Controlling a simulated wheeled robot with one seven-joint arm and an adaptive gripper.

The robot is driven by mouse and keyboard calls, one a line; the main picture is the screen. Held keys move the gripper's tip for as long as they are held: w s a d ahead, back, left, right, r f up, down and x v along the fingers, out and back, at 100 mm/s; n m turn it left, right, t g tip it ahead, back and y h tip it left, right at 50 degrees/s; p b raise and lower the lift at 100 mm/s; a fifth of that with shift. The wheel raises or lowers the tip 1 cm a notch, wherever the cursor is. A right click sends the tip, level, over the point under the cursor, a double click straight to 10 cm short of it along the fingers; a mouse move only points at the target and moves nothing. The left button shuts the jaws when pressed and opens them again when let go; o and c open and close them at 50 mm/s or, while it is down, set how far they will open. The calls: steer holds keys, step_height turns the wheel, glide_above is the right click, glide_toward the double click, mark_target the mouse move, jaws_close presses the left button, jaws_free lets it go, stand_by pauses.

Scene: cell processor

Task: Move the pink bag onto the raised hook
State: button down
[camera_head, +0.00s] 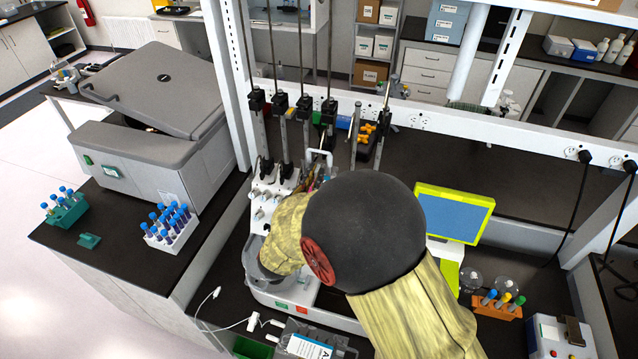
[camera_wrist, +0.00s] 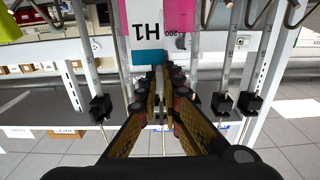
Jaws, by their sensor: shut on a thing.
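Metal hooks (camera_wrist: 292,14) show at the top right and top left of the wrist view, apart from the bag. I cannot tell which one is the raised hook. In the head view my own arm hides the gripper and most of the bag.
Upright poles with black clamps (camera_head: 280,103) stand behind the white cell processor (camera_head: 275,292). A lime-framed screen (camera_head: 454,213) is to the right. A tube rack (camera_head: 172,228) and a grey centrifuge (camera_head: 150,125) are left. An orange rack (camera_head: 497,309) is at lower right.

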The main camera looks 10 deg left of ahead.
steer(key=shift+r, duration=0.1)
steer(key=shift+s+r, duration=0.25)
steer(key=shift+r, duration=0.3)
steer(key=shift+s+a+r+p, duration=0.1)
steer(key=shift+s+r+p, duration=0.45)
steer(key=shift+s+r, duration=0.25)
steer(key=shift+f, duration=0.1)
steer(key=shift+s+a+r, duration=0.1)
steer(key=shift+s, duration=0.55)
steer(key=shift+s+a+r, duration=0.1)
steer(key=shift+s, duration=0.5)
